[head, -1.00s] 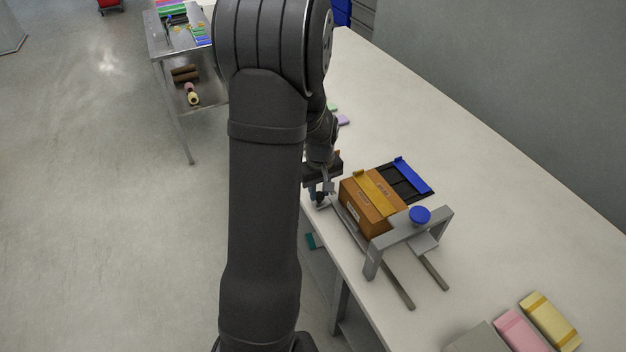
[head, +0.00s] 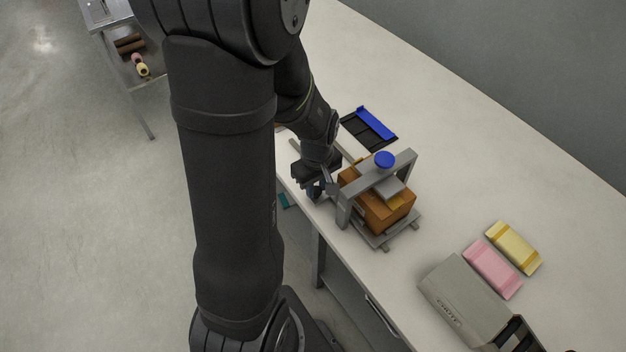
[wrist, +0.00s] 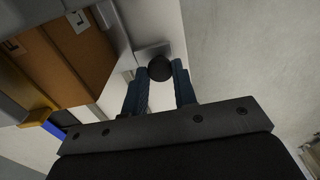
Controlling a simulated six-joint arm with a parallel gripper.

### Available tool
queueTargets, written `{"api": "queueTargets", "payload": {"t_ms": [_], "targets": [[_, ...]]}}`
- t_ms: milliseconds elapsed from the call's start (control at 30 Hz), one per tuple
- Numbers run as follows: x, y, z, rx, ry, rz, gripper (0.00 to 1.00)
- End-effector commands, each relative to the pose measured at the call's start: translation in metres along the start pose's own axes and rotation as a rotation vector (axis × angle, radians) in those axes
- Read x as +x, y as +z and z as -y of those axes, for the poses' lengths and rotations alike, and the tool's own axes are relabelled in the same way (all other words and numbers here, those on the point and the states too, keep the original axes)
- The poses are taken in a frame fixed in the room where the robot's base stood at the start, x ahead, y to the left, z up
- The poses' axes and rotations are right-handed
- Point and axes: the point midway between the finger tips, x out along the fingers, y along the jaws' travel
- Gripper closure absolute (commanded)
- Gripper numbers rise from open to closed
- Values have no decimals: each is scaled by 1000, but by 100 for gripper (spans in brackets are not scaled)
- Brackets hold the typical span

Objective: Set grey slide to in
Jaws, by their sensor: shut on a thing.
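The grey slide (head: 370,239) carries an orange-brown box (head: 388,219) and sits under the grey press frame (head: 364,181) with a blue knob (head: 384,159) on top. My gripper (head: 318,190) is at the slide's near left side. In the wrist view, the blue fingers of my gripper (wrist: 159,78) are shut on a round black knob (wrist: 160,67) in front of a grey bracket (wrist: 145,50). The box also shows in the wrist view (wrist: 85,58), left of the fingers. Much of the slide is hidden by the box and frame.
A black tray with a blue bar (head: 371,125) lies behind the frame. Pink (head: 493,268) and yellow (head: 514,247) packs and a grey box-like unit (head: 462,292) lie to the right. The table between is clear.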

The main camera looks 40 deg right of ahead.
Motion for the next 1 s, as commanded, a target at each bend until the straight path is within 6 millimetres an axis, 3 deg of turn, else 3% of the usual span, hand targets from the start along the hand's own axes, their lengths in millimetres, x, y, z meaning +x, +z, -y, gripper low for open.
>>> {"api": "queueTargets", "payload": {"t_ms": [233,267,367,767,1000], "targets": [[0,4,0,-1,-4,9,100],[0,4,0,-1,-4,9,72],[0,4,0,0,-3,8,52],[-5,2,0,0,0,4,52],[-39,1,-1,0,3,1,52]]}}
